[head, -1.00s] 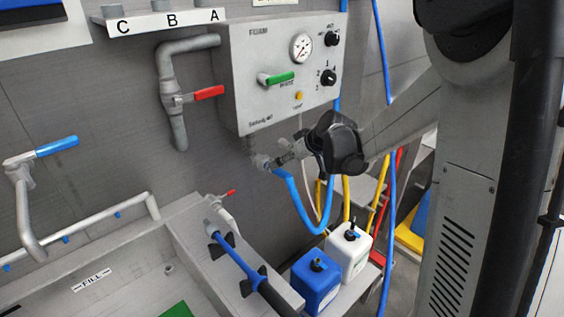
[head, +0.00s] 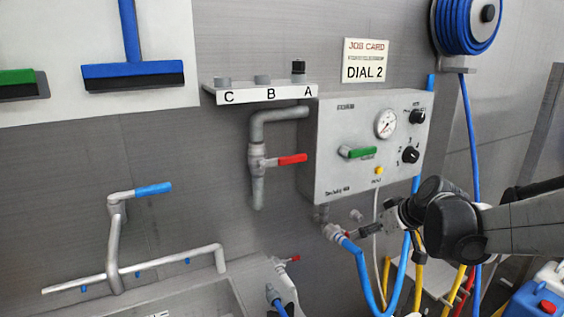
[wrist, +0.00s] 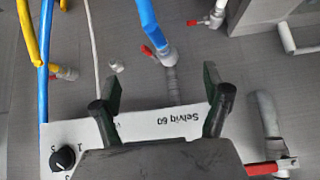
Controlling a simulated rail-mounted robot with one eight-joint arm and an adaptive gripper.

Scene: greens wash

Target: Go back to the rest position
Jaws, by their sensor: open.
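My gripper (head: 368,232) is below the lower edge of the grey foam box (head: 330,140), close to the top of a blue hose (head: 358,258) in the head view. In the wrist view my gripper (wrist: 160,72) has its two dark fingers spread apart, with nothing held between them. The blue hose (wrist: 148,22) and its red-levered fitting show beyond the fingers, apart from them as far as I can tell. The box face (wrist: 145,125), lettered "Selviq 60", lies behind the fingers and is partly hidden by my gripper.
A pipe with a red-handled valve (head: 292,159) is left of the box. A shelf (head: 262,92) marked C, B, A holds a black-topped piece at A. A card (head: 366,60) reads "DIAL 2". Blue and yellow hoses hang near my arm. The wash basin (head: 190,298) is lower left.

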